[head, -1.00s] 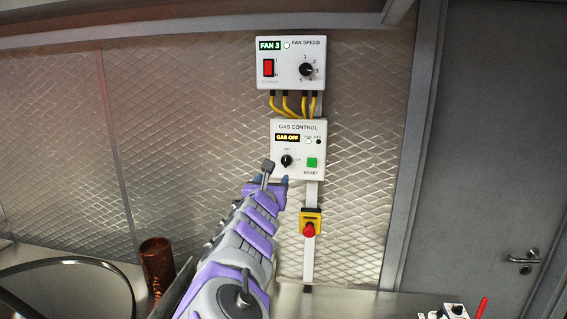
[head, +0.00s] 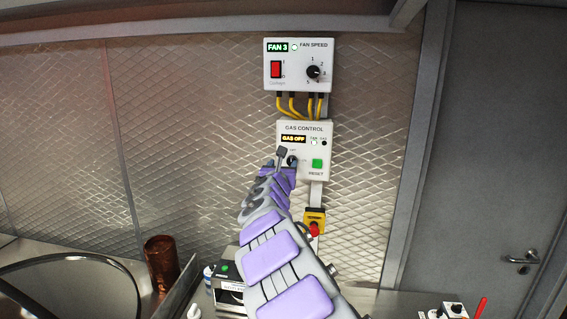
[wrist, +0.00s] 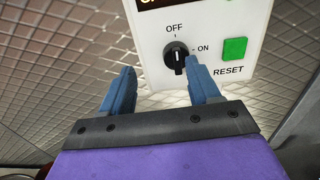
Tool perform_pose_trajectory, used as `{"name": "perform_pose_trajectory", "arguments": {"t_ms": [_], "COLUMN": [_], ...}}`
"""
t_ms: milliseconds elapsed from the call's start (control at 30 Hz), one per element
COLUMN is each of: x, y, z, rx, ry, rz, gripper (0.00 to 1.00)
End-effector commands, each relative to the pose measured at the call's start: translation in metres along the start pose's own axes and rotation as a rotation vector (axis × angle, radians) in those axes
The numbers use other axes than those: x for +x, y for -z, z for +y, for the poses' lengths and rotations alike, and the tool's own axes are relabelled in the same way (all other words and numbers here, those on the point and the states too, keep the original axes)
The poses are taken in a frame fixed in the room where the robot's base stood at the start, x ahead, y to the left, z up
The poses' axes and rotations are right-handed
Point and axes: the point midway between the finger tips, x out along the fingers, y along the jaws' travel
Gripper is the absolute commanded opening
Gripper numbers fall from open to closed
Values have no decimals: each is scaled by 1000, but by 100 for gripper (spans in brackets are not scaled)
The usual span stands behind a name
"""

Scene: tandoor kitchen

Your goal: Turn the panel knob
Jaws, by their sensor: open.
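The gas control panel (head: 318,150) is a white wall box with a lit "GAS OFF" display (head: 293,139). In the head view the knob (head: 292,160) is partly hidden by my gripper. My gripper (wrist: 160,66) is open, its two blue fingers in front of the panel. The right fingertip is close beside the knob's right side and the left is farther off to its left. I cannot tell whether either touches.
A green RESET button (wrist: 234,49) is right of the knob. Above is the fan speed box (head: 291,53) with a black dial (head: 313,72), joined by yellow cables (head: 281,105). A red emergency button (head: 314,229) is below. A copper cup (head: 160,262) stands at lower left.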

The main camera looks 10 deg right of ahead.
Motion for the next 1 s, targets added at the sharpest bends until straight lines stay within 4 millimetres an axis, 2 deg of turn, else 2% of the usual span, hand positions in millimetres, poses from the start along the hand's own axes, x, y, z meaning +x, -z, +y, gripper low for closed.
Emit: {"name": "perform_pose_trajectory", "arguments": {"t_ms": [100,233,400,667,767,1000], "x": [14,23,25,25,25,27], "y": [-1,-1,0,0,0,0], "z": [-7,-9,-1,2,-1,-4], "rx": [7,7,-1,-3,-1,2], "ry": [-1,1,3,2,2,1], "rz": [3,3,1,-1,0,1], "gripper": [62,62,62,62,55,32]}}
